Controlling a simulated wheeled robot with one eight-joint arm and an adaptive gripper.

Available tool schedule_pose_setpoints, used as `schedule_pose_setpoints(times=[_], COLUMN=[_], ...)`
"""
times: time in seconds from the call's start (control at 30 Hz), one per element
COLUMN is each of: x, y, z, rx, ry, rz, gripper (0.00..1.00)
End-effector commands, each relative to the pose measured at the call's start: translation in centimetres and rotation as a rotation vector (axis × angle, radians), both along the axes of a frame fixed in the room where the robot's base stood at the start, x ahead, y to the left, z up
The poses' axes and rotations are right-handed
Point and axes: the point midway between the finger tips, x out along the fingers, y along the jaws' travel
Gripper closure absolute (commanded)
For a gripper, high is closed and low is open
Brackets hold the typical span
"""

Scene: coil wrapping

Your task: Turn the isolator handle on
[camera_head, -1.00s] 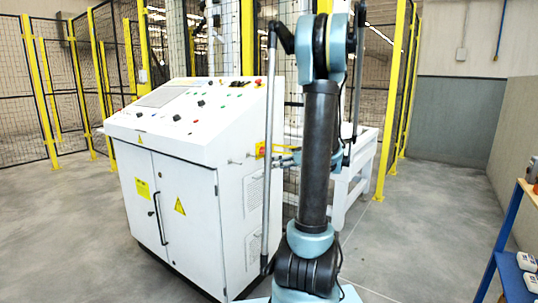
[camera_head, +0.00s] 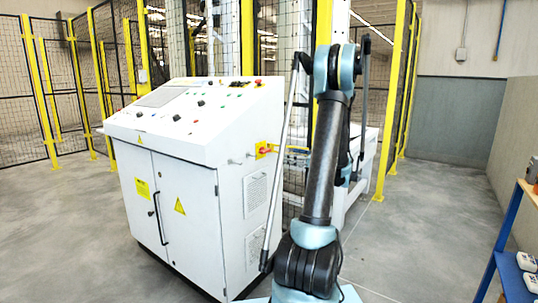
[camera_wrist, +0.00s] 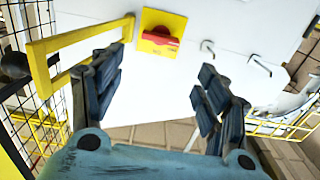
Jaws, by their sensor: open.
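The isolator handle (camera_wrist: 161,39) is a red knob on a square yellow plate, fixed to the white side of the control cabinet. In the wrist view it lies roughly crosswise, beyond the fingertips. In the head view the small red handle (camera_head: 265,150) shows on the cabinet's right side, left of my arm. My gripper (camera_wrist: 158,84) is open, its dark fingers spread wide with bare white panel between them. The handle is ahead of this gap, apart from the fingers. My gripper is largely hidden behind my arm in the head view.
A yellow bar frame (camera_wrist: 80,38) stands out left of the handle in the wrist view, close to the left finger. Two small metal latches (camera_wrist: 208,46) are on the panel to the right. Yellow-posted mesh fencing (camera_head: 104,70) stands behind; a blue shelf (camera_head: 505,245) is at right.

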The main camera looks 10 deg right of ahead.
Motion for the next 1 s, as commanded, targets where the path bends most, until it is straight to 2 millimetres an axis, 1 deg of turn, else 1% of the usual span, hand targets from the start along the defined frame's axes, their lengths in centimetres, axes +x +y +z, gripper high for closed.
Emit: schedule_pose_setpoints(times=[0.03,0.6,0.8,1.0], x=[0.7,7.5,9.1,9.7], y=[0.8,7.6,9.1,9.7], z=[0.0,0.0,0.0,0.0], rx=[0.0,0.0,0.0,0.0], ry=[0.0,0.001,0.001,0.001], rz=[0.003,0.003,0.001,0.0], gripper=[0.32,0.32,0.32,0.32])
